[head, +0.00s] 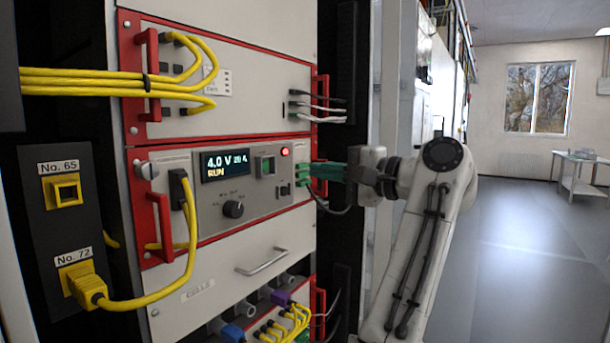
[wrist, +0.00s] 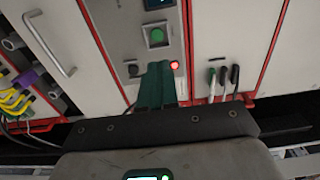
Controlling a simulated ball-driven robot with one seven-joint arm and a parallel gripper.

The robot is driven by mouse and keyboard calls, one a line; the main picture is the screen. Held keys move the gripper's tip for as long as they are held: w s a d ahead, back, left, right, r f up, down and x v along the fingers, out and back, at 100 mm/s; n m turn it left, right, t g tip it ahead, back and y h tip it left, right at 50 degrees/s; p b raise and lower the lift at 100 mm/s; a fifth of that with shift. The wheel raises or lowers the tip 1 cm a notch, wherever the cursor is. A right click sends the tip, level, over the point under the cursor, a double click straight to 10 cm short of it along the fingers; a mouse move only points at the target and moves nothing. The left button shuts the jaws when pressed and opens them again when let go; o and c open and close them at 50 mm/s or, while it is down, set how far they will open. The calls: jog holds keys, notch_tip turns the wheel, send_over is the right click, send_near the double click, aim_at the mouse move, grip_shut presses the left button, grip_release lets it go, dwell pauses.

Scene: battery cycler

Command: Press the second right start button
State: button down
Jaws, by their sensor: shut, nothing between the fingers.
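The cycler panel (head: 215,217) has a lit display (head: 226,164) reading "4.0 V" and "RUN". A green square button (head: 265,166) sits right of the display; it also shows in the wrist view (wrist: 156,36). A red light (head: 285,152) glows at the panel's upper right, and in the wrist view (wrist: 174,64) it is just right of my fingertips. My gripper (head: 300,172) has green fingers, shut and empty, at the panel's right edge. In the wrist view its fingertips (wrist: 158,66) are below the green button and apart from it. Contact with the panel cannot be told.
Yellow cables (head: 80,82) and black and white leads (head: 322,109) cross nearby. Open floor (head: 540,250) lies right.

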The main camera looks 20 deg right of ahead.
jog(key=shift+v, duration=1.2)
jog(key=s+d+f+n+g+h, duration=0.15)
jog(key=s+f, duration=0.25)
jog(key=f, duration=0.9)
jog(key=s+d+f+n+g+h, duration=0.1)
jog(key=s+f+g+h, duration=0.25)
jog(key=f, duration=0.95)
jog(key=s+d+f+n+g+h, duration=0.15)
jog(key=s+f, duration=0.25)
jog(key=f, duration=1)
jog(key=s+f+n+g+h, duration=0.1)
jog(key=s+f+n+g, duration=0.1)
jog(key=s+f, duration=0.4)
jog(key=s+a+f+n+g+h, duration=0.1)
jog(key=s+f, duration=0.5)
jog(key=s, duration=0.9)
jog(key=s+f+n+g+h, duration=0.2)
jog(key=s+f, duration=0.5)
jog(key=s, duration=0.4)
jog(key=shift+a+n+g, duration=0.2)
jog(key=shift+n+g, duration=0.5)
jog(key=shift+g, duration=0.35)
